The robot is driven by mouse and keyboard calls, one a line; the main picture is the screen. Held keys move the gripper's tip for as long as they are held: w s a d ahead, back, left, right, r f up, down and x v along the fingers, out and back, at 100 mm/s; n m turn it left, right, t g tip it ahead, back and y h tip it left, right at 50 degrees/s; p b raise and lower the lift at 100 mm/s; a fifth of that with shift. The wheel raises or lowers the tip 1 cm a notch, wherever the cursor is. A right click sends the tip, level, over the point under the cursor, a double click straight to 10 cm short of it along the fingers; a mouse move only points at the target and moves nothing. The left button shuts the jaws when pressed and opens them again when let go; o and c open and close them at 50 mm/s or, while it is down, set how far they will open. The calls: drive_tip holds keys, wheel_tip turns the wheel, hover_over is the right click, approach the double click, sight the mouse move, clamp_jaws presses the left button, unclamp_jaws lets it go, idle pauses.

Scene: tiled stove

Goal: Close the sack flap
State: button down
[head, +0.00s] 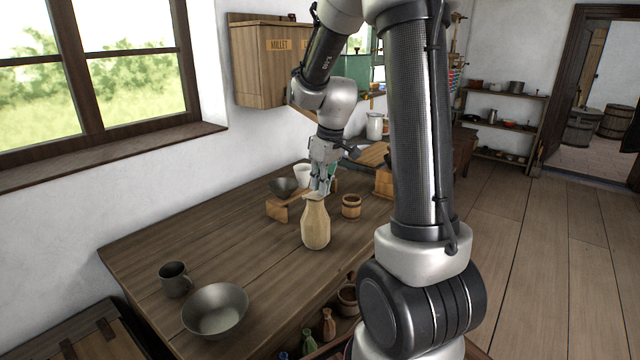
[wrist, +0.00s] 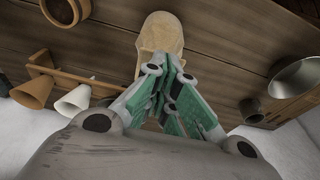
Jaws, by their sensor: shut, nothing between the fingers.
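The tan sack (head: 315,228) stands upright on the wooden table, bulging below and narrow at the top. In the wrist view the sack (wrist: 161,34) lies straight ahead of the fingers. My gripper (head: 321,190) is shut and empty, pointing down at the top of the sack. In the wrist view the green-padded fingertips of my gripper (wrist: 168,62) overlap the sack's near edge. I cannot tell whether they touch it. The fingers hide much of the sack's mouth, so how the flap lies is unclear.
A wooden tub (head: 351,207) stands right of the sack. A mug (head: 174,279) and metal bowl (head: 215,311) stand front left. Bare tabletop lies left of the sack.

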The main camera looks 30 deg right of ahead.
drive_tip(key=shift+s+d+f, duration=0.2)
drive_tip(key=shift+s+f, duration=0.25)
drive_tip(key=shift+f, duration=0.1)
drive_tip(key=shift+r, duration=0.1)
drive_tip(key=shift+w+r, duration=0.1)
drive_tip(key=shift+r, duration=1)
drive_tip(key=s+d+r, duration=0.1)
drive_tip(key=s+r, duration=0.2)
drive_tip(key=r, duration=0.9)
drive_tip(key=g, duration=0.1)
hover_over(316, 196)
wheel_tip(316, 196, down, 2)
drive_tip(key=shift+g+h, duration=0.5)
drive_tip(key=shift+g, duration=0.2)
drive_tip(key=f, duration=0.4)
drive_tip(key=d+f, duration=0.1)
drive_tip(key=f, duration=0.7)
drive_tip(key=shift+d+f, duration=0.2)
drive_tip(key=shift+f, duration=0.2)
